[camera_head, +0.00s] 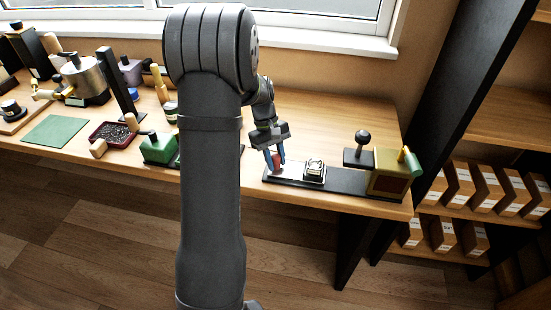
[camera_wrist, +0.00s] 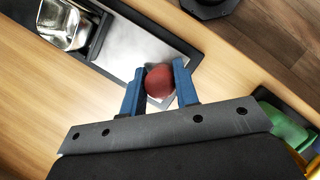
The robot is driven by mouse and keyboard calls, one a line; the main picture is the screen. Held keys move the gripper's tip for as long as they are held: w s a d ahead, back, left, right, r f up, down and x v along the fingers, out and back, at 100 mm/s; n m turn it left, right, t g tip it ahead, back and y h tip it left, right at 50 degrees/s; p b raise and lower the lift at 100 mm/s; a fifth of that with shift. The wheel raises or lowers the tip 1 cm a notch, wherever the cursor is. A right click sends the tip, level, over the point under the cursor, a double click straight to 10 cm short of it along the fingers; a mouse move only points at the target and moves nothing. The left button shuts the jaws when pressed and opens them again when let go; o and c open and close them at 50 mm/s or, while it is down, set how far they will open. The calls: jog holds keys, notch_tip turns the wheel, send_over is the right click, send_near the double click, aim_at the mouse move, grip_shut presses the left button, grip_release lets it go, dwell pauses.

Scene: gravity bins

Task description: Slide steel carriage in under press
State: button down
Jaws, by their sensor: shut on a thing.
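The steel carriage (camera_head: 290,171) is a flat bright plate on the left part of a long black track (camera_head: 345,184); in the wrist view it is a grey plate (camera_wrist: 138,48). A red round knob (camera_head: 276,159) stands at its left end. My gripper (camera_head: 275,164) is shut on this knob, with its blue fingers on either side of it in the wrist view (camera_wrist: 160,85). A shiny metal-and-clear holder (camera_head: 314,170) sits at the carriage's right part. The press appears to be the olive box (camera_head: 386,180) at the track's right end, apart from the carriage.
A black ball on a stem (camera_head: 362,138) stands behind the track, left of the olive box. A green handle (camera_head: 411,160) sticks out on the box's right. A green block (camera_head: 160,150) is left of my arm. The track between holder and box looks clear.

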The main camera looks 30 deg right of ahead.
aim_at(314, 164)
jog(key=s+d, duration=0.8)
jog(key=shift+d, duration=0.1)
jog(key=c, duration=1.1)
grip_release()
jog(key=shift+s, duration=0.1)
jog(key=shift+r, duration=0.15)
jog(key=v, duration=1.7)
jog(key=shift+w, duration=0.2)
jog(key=x, duration=1.7)
